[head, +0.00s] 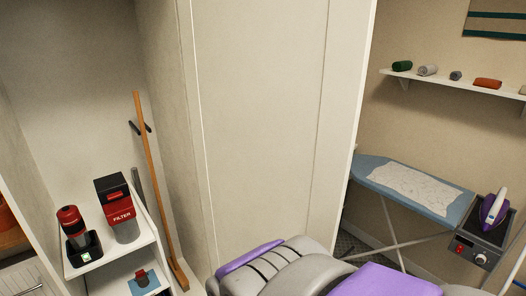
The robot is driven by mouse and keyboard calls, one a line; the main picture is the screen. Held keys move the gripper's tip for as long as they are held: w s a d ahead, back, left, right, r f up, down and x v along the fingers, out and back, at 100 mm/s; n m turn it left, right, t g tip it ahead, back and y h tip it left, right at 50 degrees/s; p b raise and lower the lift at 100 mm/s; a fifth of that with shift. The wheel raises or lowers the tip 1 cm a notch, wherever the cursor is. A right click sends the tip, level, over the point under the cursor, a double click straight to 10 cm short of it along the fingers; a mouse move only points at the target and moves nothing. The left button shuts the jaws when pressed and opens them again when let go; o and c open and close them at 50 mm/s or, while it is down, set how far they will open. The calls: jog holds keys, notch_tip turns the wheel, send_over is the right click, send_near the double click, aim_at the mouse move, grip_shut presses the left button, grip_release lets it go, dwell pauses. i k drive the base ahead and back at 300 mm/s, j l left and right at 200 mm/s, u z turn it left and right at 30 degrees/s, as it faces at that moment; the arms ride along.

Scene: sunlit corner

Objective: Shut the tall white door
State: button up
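The tall white door (262,125) is the large pale panel in the middle of the head view. It stands open, with its free edge toward the right and its other side beside the open closet on the left. Its top is beyond the upper edge of the picture, and its lower part is partly hidden behind grey and purple parts of my own body. No handle shows on the visible face. My gripper's fingers are not visible, so I cannot tell how near they are to the door.
The closet at left holds a white shelf unit (127,262) with a red-and-black filter canister (122,212) and a small red device (72,225). A wooden-handled tool (155,190) leans inside. An ironing board (375,175), iron (494,207) and wall shelf (450,85) are at right.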

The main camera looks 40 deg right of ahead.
aim_at(275, 89)
jog(key=l+u, duration=0.2)
jog(key=l, duration=0.25)
jog(key=l+u, duration=0.2)
jog(key=l, duration=0.2)
jog(key=k+l+u, duration=0.2)
jog(key=l, duration=0.2)
jog(key=l+u, duration=0.15)
jog(key=l, duration=0.25)
jog(key=k+l+u, duration=0.2)
jog(key=l, duration=0.2)
jog(key=k+l+u, duration=0.1)
jog(key=l, duration=0.3)
jog(key=k+l, duration=0.1)
jog(key=l, duration=0.25)
jog(key=u, duration=0.05)
